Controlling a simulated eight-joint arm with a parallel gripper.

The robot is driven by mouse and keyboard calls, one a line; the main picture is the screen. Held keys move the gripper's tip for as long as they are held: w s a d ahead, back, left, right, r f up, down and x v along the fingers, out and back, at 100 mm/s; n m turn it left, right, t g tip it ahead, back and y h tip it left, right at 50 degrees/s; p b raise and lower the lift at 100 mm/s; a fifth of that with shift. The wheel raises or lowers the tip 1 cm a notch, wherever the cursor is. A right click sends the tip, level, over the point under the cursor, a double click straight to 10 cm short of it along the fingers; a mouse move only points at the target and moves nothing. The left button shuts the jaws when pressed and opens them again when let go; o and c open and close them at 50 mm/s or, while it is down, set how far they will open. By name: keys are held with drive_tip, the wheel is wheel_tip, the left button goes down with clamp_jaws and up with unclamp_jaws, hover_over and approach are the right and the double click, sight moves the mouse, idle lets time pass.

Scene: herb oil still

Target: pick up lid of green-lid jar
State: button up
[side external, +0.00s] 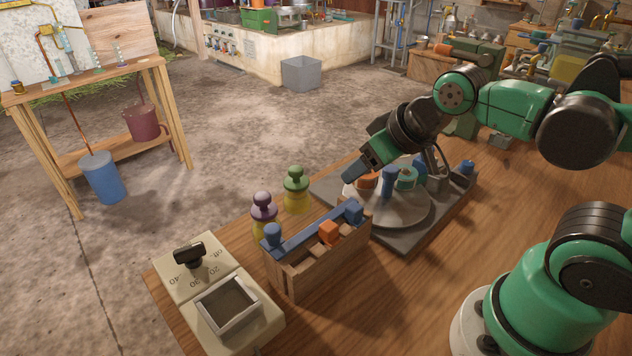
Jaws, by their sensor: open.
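The green-lid jar (297,200) stands upright on the wooden table, behind the wooden box. It has a yellowish body. Its green lid (295,178) with a round knob sits on top. My gripper (357,176) is open, to the right of the jar and a little above the left side of the round grey plate. It is apart from the lid. The gripper points down and to the left, and its far finger is partly hidden.
A purple-lid jar (263,212) stands close to the left of the green-lid jar. A wooden box (318,268) with a blue handle bar is in front. A round grey plate (400,213) carries several coloured pieces. A dial unit (190,262) stands at the table's left end.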

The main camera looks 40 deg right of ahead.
drive_tip(key=o, duration=0.7)
drive_tip(key=n+g+y, duration=0.3)
drive_tip(key=n+g, duration=0.1)
drive_tip(key=n, duration=0.4)
hover_over(301, 181)
drive_tip(key=s+d, duration=0.1)
wheel_tip(301, 181, down, 4)
drive_tip(key=shift+s+d+f, duration=0.1)
drive_tip(key=shift+s+f, duration=0.05)
drive_tip(key=shift+x, duration=2.45)
